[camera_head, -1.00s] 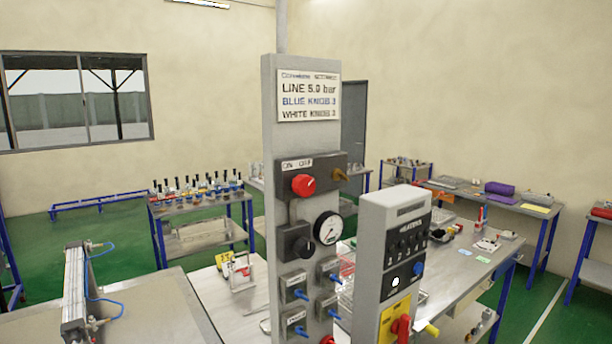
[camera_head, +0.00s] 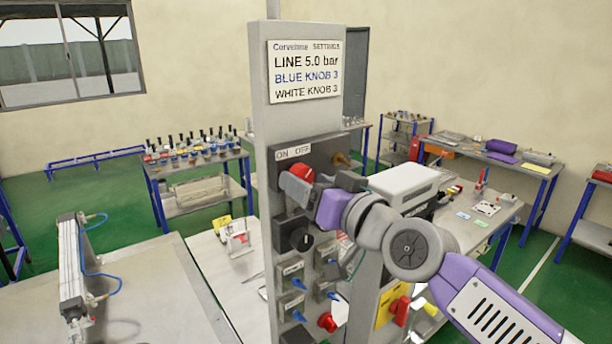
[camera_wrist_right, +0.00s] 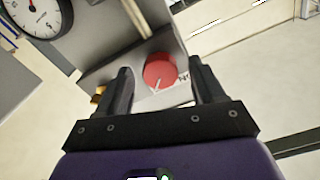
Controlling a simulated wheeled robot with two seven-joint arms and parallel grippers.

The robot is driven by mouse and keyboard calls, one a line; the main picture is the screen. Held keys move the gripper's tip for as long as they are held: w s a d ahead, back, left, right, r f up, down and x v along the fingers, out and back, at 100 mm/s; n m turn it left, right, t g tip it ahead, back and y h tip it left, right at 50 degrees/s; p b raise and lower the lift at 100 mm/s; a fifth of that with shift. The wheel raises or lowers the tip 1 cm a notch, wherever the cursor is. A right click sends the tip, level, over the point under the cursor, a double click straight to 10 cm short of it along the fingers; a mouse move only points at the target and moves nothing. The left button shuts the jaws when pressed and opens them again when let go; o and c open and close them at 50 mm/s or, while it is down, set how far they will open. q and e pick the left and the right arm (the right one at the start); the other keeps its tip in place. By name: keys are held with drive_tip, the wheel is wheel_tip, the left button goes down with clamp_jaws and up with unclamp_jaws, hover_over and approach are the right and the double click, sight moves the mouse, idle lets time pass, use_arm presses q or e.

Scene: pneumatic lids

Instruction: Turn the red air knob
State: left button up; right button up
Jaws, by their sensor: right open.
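The red air knob (camera_head: 302,172) sits on a dark block high on the grey panel post, below an "ON OFF" label (camera_head: 293,152). My right gripper (camera_head: 315,183) is at the knob and partly covers it in the head view. In the right wrist view, the round red knob (camera_wrist_right: 160,70) shows between the two dark fingers of my open right gripper (camera_wrist_right: 158,78). I see no grip on it, and cannot tell whether a finger touches it. A pale mark on its face points toward the label. My left gripper is out of view.
A black knob (camera_head: 293,235) and several small blue-knobbed valves sit below on the post. A gauge (camera_wrist_right: 38,14) shows at upper left in the wrist view. A cylinder (camera_head: 70,265) lies at left.

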drive_tip(key=shift+w+a, duration=0.35)
drive_tip(key=shift+w, duration=0.15)
drive_tip(key=c, duration=1.1)
drive_tip(key=shift+o, duration=0.2)
